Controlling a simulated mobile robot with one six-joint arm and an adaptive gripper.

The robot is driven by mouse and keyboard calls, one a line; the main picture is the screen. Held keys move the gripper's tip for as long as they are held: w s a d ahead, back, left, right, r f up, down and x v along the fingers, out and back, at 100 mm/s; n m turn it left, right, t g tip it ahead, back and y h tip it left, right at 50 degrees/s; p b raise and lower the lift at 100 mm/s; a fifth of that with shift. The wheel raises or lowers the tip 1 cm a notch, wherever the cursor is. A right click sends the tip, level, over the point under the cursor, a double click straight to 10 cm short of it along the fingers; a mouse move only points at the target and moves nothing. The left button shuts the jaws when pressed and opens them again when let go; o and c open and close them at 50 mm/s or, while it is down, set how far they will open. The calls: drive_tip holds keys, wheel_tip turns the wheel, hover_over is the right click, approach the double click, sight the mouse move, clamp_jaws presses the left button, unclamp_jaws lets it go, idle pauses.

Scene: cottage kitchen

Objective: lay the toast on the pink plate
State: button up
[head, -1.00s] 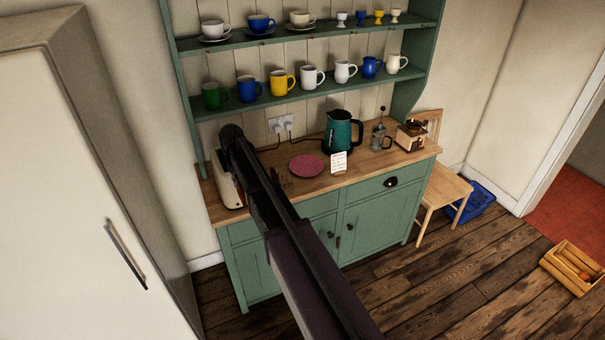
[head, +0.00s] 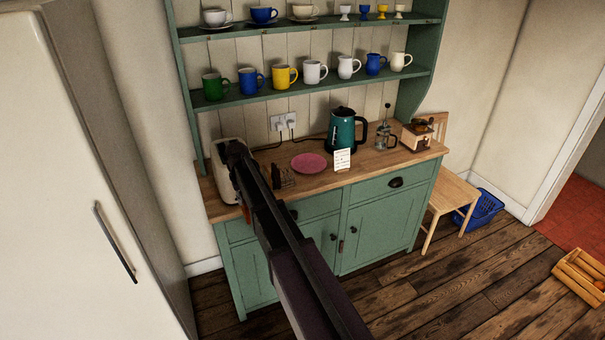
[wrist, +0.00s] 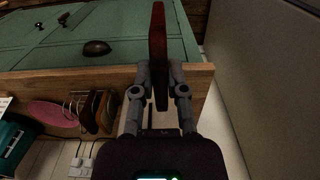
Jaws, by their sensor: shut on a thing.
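My gripper (wrist: 161,78) is shut on a reddish-brown slab, the toast (wrist: 158,38), seen nearly edge-on in the wrist view. The toast is held upright between the two fingers, over the front edge of the counter's left end. A bit of the toast (head: 246,213) shows beside my arm in the head view, where my arm hides most of the gripper. The pink plate (head: 309,163) lies flat and empty on the counter, right of the gripper; it also shows at the left of the wrist view (wrist: 50,114).
A rack with brown slices (wrist: 96,112) stands between gripper and plate. A cream toaster (head: 223,180) is at the counter's left end. A white card (head: 342,160) and teal kettle (head: 341,131) stand right of the plate. Mug shelves (head: 300,92) hang above.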

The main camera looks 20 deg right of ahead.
drive_tip(key=shift+f+b, duration=1.7)
drive_tip(key=shift+f, duration=0.55)
drive_tip(key=shift+s, duration=0.2)
